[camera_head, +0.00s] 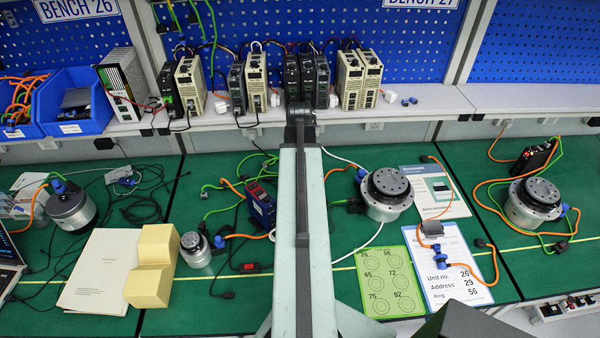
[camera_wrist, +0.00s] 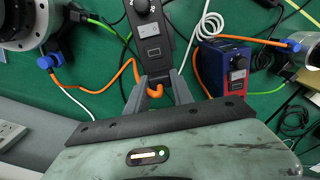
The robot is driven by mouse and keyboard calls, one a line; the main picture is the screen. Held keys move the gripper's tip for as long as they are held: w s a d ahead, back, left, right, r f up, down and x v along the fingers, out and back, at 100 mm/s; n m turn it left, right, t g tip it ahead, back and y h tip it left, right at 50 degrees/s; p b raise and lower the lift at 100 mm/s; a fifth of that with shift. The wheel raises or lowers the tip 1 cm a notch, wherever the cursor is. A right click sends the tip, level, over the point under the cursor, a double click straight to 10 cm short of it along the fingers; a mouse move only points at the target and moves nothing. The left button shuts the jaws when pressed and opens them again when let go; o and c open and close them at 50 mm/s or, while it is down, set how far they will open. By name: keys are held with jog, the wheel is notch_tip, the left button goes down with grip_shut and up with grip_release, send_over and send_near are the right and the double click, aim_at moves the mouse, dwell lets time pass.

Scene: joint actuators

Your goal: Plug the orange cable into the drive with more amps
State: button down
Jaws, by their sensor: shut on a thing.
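In the wrist view, my gripper (camera_wrist: 156,84) is shut on the orange cable (camera_wrist: 155,90) at the lower end of a black drive (camera_wrist: 153,45). Whether its end sits in a socket is hidden. The orange cable runs left to a blue plug on a silver actuator (camera_wrist: 22,28), which also shows in the head view (camera_head: 385,210). A blue and red drive (camera_wrist: 222,70) stands to the right, with an orange cable; it shows left of my arm in the head view (camera_head: 262,203). In the head view my arm hides my gripper and the black drive. Amp labels are unreadable.
A small motor (camera_head: 196,250), yellow foam blocks (camera_head: 150,275), a green card (camera_head: 388,275) and a white sheet (camera_head: 455,280) lie on the green bench. Another actuator (camera_head: 535,200) with cables is at the right. Loose cables cross the bench. Several power units stand on the back shelf.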

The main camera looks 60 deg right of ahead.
jog(key=shift+f, duration=0.2)
jog(key=c, duration=1)
grip_release()
jog(key=shift+c, duration=0.2)
notch_tip(320, 180, up, 7)
jog(key=p, duration=0.7)
jog(key=shift+r, duration=0.15)
